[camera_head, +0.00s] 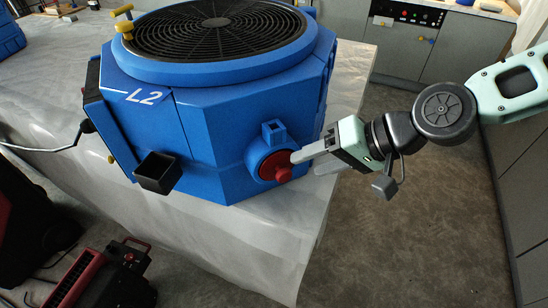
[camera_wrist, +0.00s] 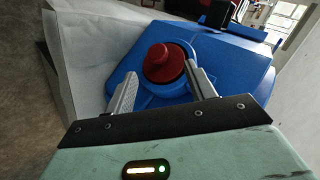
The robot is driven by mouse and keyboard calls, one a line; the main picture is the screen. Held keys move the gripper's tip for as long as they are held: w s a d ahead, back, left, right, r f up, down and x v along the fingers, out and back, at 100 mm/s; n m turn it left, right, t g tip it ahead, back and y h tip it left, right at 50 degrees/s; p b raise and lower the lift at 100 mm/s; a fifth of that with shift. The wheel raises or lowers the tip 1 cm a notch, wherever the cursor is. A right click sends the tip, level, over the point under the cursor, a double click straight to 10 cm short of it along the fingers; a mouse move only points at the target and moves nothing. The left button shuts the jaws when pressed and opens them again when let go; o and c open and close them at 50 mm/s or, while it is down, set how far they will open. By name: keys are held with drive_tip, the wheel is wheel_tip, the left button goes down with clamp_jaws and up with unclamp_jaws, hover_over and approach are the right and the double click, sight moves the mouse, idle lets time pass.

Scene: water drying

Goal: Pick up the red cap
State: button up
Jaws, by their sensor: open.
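The red cap (camera_head: 276,168) is a round disc with a raised knob, set on the front right face of the big blue machine (camera_head: 215,150). In the wrist view the red cap (camera_wrist: 164,63) sits in a round blue seat, just beyond the fingertips. My gripper (camera_head: 303,163) is at the cap's right in the head view, its fingers pointing left at the knob. In the wrist view my gripper (camera_wrist: 160,82) is open, one finger on each side of the cap's near edge. I cannot tell whether a finger touches the cap.
The machine has a black fan grille (camera_head: 215,28) on top and a small black box (camera_head: 158,172) on its front. It stands on a sheet-covered table (camera_head: 250,235). A red and black tool (camera_head: 105,275) lies at lower left. The floor (camera_head: 400,240) at right is clear.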

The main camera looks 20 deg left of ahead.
sight(288, 176)
drive_tip(key=shift+d+f+p+x, duration=0.15)
drive_tip(key=shift+p+x, duration=0.35)
drive_tip(key=shift+x, duration=1.2)
drive_tip(key=shift+d+f+p+x, duration=0.1)
drive_tip(key=shift+p+x, duration=0.4)
drive_tip(key=shift+x, duration=1.15)
drive_tip(key=shift+s, duration=0.15)
drive_tip(key=c, duration=1.1)
